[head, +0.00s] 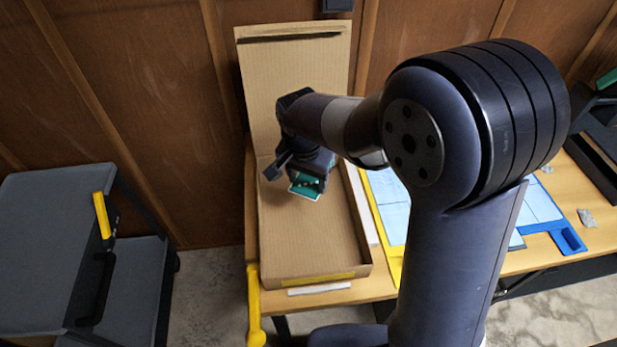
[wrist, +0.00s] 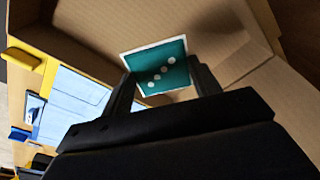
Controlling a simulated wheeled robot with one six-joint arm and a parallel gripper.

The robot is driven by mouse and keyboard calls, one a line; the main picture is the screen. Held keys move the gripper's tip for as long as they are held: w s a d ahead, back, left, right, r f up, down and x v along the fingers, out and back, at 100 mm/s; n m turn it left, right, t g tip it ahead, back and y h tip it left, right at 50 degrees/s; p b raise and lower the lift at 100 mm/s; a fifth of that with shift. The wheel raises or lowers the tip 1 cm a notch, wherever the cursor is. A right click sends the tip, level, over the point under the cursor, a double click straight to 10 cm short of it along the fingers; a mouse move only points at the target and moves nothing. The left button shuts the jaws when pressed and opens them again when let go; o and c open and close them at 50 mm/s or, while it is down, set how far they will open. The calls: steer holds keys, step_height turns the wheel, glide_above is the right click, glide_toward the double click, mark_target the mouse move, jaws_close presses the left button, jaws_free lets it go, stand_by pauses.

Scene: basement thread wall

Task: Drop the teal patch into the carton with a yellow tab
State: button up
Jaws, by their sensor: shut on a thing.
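The carton (head: 305,235) is an open brown cardboard box with its lid raised at the back. A yellow tab (head: 318,279) marks its front edge. My gripper (head: 308,187) is over the inside of the carton. It is shut on the teal patch (head: 304,184), a small teal square with a pale border. In the wrist view the teal patch (wrist: 158,66) shows white dots and sits between the fingers of my gripper (wrist: 162,88), with the cardboard of the carton (wrist: 215,30) behind it. The gap between patch and carton floor is hard to judge.
The carton stands on a wooden table (head: 380,290). To its right lie a yellow-edged board (head: 391,200) with pale blue sheets and a blue clip piece (head: 570,240). A grey cart (head: 45,240) with a yellow handle stands at the left. A wooden wall (head: 140,90) is behind.

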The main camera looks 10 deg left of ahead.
mark_target(307, 186)
step_height(307, 186, down, 4)
steer(key=b, duration=0.2)
steer(key=shift+f+b, duration=0.2)
steer(key=shift+b, duration=0.15)
steer(key=o, duration=1)
steer(key=r, duration=0.3)
steer(key=s+r, duration=0.1)
steer(key=r, duration=0.7)
steer(key=shift+s+a, duration=0.15)
steer(key=shift+a, duration=0.05)
steer(key=shift+f, duration=0.1)
